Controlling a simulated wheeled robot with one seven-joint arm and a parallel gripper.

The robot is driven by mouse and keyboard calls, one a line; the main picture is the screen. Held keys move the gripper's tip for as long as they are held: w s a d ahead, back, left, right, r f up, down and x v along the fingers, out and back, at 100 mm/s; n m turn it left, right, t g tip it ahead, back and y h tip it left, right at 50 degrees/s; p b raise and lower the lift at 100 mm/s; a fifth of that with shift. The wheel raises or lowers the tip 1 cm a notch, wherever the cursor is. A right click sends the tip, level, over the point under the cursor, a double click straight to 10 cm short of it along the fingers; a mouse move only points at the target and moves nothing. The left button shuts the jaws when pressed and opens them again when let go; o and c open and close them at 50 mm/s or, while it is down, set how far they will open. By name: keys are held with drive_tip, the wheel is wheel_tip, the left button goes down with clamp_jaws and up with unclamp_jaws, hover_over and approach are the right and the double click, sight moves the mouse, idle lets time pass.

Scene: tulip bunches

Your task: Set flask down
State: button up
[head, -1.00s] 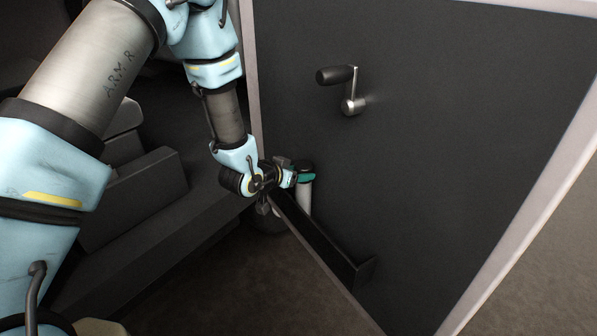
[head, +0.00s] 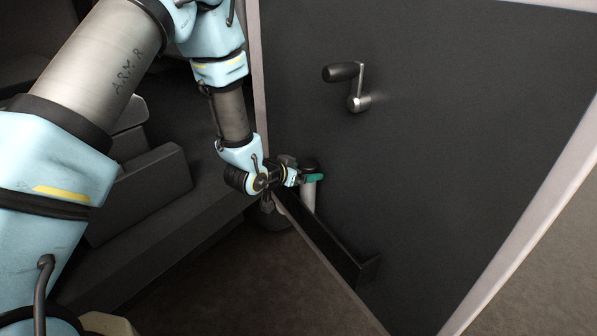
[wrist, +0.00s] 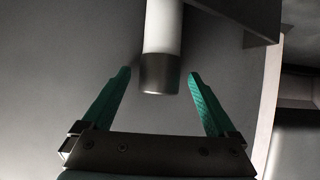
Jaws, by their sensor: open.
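The flask is a white cylinder with a dark cap. In the head view the flask (head: 309,196) stands upright at the left end of the dark door pocket (head: 345,262), against the dark door panel. In the wrist view the flask (wrist: 162,45) lies between the two green fingers, its dark capped end toward my palm. My gripper (head: 314,177) is at the flask's top in the head view. In the wrist view my gripper (wrist: 160,76) is open, with a gap on both sides of the flask. The flask's lower part is hidden in the pocket.
The dark door (head: 450,130) fills the right side, with a crank handle (head: 350,80) above the flask. The door's pale edge runs close beside my forearm. Dark steps or seats (head: 140,190) are at left. Brown floor (head: 230,290) is open below.

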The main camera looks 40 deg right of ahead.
drive_tip(key=b+v, duration=0.3)
drive_tip(key=v, duration=0.9)
drive_tip(key=w+a+r+n+t+y, duration=0.1)
drive_tip(key=w+a+n+y, duration=0.4)
drive_tip(key=a, duration=0.7)
drive_tip(key=w+a+r+n+t+y, duration=0.1)
drive_tip(key=w+a+n+y, duration=0.15)
drive_tip(key=w+a, duration=0.7)
drive_tip(key=s+a+r+n+g+y, duration=0.1)
drive_tip(key=s+a+n+g+y, duration=0.1)
drive_tip(key=s+a, duration=0.3)
drive_tip(key=s+a+r+n+g+y, duration=0.1)
drive_tip(key=s+a+n, duration=0.3)
drive_tip(key=a, duration=0.9)
drive_tip(key=shift+s+r+g+y, duration=0.4)
drive_tip(key=shift+s+r+y, duration=0.15)
drive_tip(key=shift+s, duration=0.3)
drive_tip(key=shift+c, duration=0.3)
